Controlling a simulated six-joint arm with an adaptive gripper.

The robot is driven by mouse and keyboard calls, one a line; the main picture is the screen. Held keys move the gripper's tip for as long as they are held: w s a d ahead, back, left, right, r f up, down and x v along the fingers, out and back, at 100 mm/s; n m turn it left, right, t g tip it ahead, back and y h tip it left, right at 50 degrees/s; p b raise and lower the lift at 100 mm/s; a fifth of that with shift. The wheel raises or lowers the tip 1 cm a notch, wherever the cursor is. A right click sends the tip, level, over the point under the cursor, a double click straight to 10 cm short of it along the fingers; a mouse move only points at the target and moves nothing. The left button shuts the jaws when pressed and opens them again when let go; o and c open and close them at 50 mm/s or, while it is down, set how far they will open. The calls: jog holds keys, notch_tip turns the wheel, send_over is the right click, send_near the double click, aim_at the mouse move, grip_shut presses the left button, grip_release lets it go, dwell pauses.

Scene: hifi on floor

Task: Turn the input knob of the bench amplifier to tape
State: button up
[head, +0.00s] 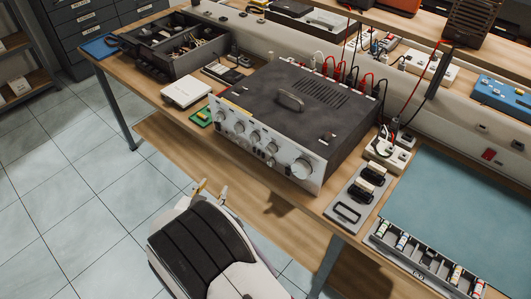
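The bench amplifier (300,106) stands on the wooden bench, with a dark top and a silver front panel facing the lower left. A row of several knobs runs along the panel, from a left-end knob (219,116) to a larger knob (301,168) at the right end. The lettering is too small to read, so I cannot tell which knob is the input knob or where it points. My gripper (211,191) is low in front of the bench, apart from the panel. Its two fingertips are spread with nothing visible between them.
Red and black cables run behind the amplifier. A white box (186,92) and a green circuit board (201,117) lie to its left. A grey plate with a handle (350,207) and a teal mat (450,205) lie to its right. The tiled floor ahead of the bench is clear.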

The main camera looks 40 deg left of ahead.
jog(key=w+d+r+m+t+h, duration=0.2)
jog(key=w+d+r+t, duration=0.1)
jog(key=w, duration=0.1)
jog(key=m+t+h, duration=0.3)
jog(key=t+h, duration=0.1)
send_near(268, 151)
jog(key=shift+w, duration=0.5)
jog(key=shift+w, duration=0.1)
jog(key=shift+w, duration=3.8)
grip_shut()
